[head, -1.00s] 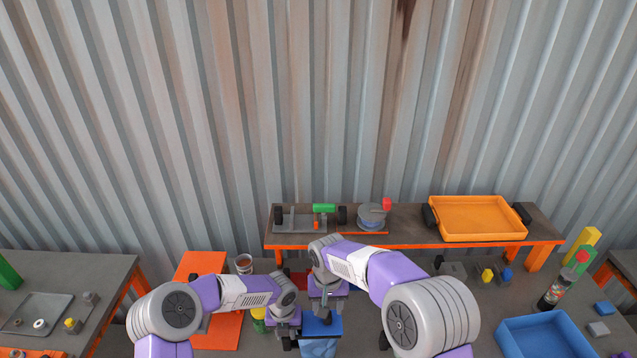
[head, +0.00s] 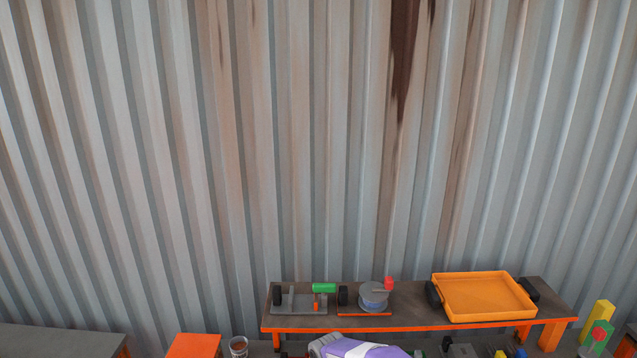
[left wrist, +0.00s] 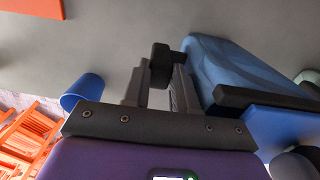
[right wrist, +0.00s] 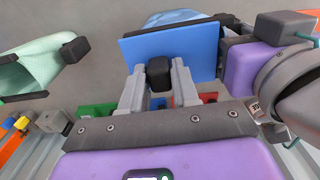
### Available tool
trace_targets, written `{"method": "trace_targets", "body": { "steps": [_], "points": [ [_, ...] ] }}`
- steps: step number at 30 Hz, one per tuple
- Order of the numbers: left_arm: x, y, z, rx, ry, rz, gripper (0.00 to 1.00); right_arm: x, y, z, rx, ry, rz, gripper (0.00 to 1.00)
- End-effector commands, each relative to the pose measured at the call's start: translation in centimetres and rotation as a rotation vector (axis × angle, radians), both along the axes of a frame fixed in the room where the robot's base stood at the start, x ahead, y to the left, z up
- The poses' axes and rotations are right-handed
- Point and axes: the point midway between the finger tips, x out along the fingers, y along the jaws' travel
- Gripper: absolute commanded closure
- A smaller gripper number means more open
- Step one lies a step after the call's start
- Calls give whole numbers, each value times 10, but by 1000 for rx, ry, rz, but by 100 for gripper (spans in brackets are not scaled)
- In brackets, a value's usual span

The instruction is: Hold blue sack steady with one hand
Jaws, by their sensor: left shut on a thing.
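The blue sack (left wrist: 225,75) shows in the left wrist view, right of my left gripper (left wrist: 162,75). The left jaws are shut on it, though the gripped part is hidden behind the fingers. In the right wrist view a flat blue panel at the sack's top (right wrist: 170,48) lies just beyond my right gripper (right wrist: 158,75). The right fingertips converge in front of this panel. I cannot tell whether they grip anything or touch it. Part of my left gripper shows beside the sack at the right of that view.
A raised shelf (head: 400,325) holds an orange tray (head: 484,297), a green block (head: 324,288) and a round grey device (head: 373,295). A blue cup-like container (left wrist: 84,92) is left of my left gripper. A pale green hollow object (right wrist: 35,62) is left of my right gripper.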

Motion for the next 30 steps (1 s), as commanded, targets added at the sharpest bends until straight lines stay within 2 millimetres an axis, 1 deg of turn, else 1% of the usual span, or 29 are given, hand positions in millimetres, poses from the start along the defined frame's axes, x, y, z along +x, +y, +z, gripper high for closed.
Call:
{"method": "trace_targets", "body": {
  "steps": [1, 2, 3, 11, 21, 27, 28, 30],
  "points": [
    [0, 0, 0, 1, 0, 0, 100, 0, 0, 0, 0, 0, 0, 95],
    [0, 0, 0, 1, 0, 1, 100, 0, 0, 0, 0, 0, 0, 100],
    [0, 0, 0, 1, 0, 1, 100, 0, 0, 0, 0, 0, 0, 100],
    [0, 1, 0, 1, 1, 1, 100, 0, 2, 0, 1, -1, 0, 100],
    [-1, -1, 0, -1, 1, -1, 100, -1, 17, 1, 6, -1, 1, 100],
    [-1, -4, 0, -4, 2, -3, 100, -1, 20, 1, 10, -3, 4, 100],
    [-1, -4, 0, -5, 2, -4, 100, -1, 20, 1, 10, -3, 4, 69],
    [-1, -5, 0, -7, 2, -4, 100, -1, 20, 1, 10, -4, 5, 59]
  ]
}}
